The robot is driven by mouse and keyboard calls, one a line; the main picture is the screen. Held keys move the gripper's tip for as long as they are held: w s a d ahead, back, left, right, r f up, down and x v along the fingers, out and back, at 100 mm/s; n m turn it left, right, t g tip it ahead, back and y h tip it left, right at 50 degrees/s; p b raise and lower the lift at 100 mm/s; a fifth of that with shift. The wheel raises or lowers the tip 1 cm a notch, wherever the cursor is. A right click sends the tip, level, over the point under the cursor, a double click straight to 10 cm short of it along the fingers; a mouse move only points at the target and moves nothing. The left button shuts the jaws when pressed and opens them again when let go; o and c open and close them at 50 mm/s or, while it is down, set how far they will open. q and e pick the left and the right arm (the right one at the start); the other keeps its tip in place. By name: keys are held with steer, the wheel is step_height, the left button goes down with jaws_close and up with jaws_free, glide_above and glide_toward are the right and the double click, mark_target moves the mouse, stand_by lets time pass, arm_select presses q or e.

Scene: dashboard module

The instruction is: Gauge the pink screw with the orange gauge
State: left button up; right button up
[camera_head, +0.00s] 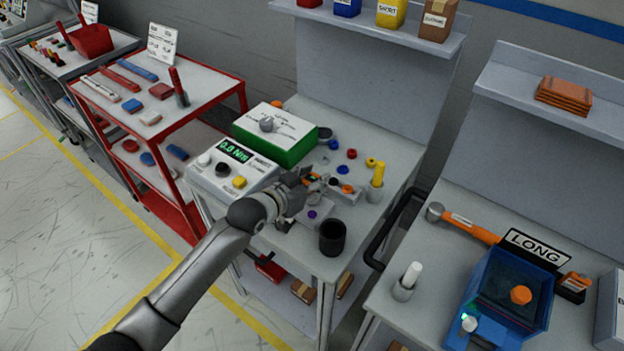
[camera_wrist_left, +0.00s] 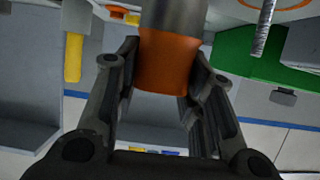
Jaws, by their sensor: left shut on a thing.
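My left gripper (camera_head: 306,181) reaches over the middle workbench. It is shut on an orange piece with a grey metal cylinder, which I take to be the orange gauge (camera_wrist_left: 167,62); its fingers lie on both sides of the orange part in the left wrist view. In the head view only a small orange patch of it (camera_head: 313,177) shows at the fingers. A threaded metal screw shaft (camera_wrist_left: 262,38) shows at the upper right of the wrist view, apart from the gauge; its head colour is unclear. I cannot pick out a pink screw. My right gripper is not in view.
A white readout box (camera_head: 232,174) and a green-sided box (camera_head: 275,135) stand left of and behind the gripper. A black cup (camera_head: 332,238) stands at the front, a yellow-topped holder (camera_head: 376,182) to the right. Several small coloured pieces lie between. A blue bin (camera_head: 508,295) sits on the right bench.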

arm_select(q)
steer(key=shift+f, duration=0.2)
steer(key=o, duration=1.1)
steer(key=shift+o, duration=0.2)
